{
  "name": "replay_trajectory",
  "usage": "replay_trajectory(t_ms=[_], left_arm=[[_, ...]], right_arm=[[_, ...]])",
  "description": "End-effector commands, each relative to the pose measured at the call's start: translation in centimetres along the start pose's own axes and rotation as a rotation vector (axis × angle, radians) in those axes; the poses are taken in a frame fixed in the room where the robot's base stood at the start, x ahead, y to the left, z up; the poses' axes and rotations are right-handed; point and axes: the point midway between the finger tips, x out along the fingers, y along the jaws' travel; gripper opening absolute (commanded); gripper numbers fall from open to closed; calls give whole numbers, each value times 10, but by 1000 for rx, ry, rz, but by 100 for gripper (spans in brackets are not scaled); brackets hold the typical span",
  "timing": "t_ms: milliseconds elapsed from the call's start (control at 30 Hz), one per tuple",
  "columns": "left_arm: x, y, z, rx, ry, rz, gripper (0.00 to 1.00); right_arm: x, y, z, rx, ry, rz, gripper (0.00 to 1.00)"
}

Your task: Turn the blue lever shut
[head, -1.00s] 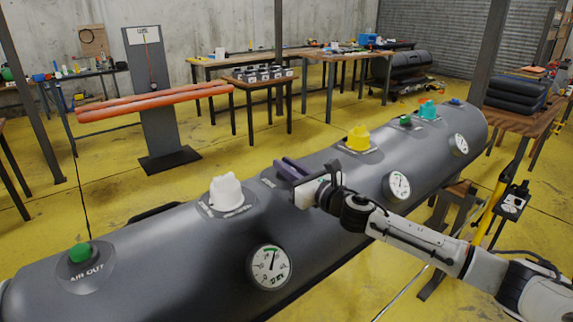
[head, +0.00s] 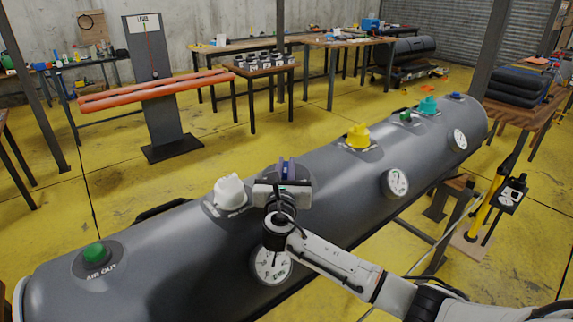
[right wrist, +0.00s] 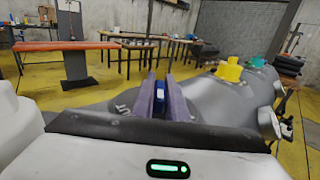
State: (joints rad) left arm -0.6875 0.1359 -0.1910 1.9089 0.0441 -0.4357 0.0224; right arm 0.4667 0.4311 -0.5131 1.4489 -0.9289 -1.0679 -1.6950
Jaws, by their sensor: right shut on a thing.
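The blue lever (right wrist: 160,92) stands upright between the two purple-grey fingers of my right gripper (right wrist: 166,95) in the right wrist view. My right gripper is shut on it. In the head view my right gripper (head: 288,168) is over the top of the long grey inflatable tube (head: 330,155), just right of the white valve cap (head: 229,189). Its wide white body and wrist hide most of the lever and its base there. My left gripper is not in view.
A yellow knob (head: 357,136), a teal knob (head: 428,105) and a green button (head: 95,252) sit along the tube. One gauge (head: 271,266) is partly behind my right arm; another gauge (head: 397,182) is clear. Tables stand behind, with open yellow floor between.

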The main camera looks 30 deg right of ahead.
Motion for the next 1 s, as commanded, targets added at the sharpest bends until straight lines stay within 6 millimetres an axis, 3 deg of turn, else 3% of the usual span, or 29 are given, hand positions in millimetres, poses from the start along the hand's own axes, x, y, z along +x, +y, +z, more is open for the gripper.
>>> replay_trajectory(t_ms=[633,667,767,1000], left_arm=[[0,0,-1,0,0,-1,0],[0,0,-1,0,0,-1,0],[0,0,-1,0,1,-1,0],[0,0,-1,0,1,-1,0]], right_arm=[[0,1,0,0,0,-54,0],[0,1,0,0,0,-54,16],[0,1,0,0,0,-54,31],[0,0,0,0,0,-55,31]])
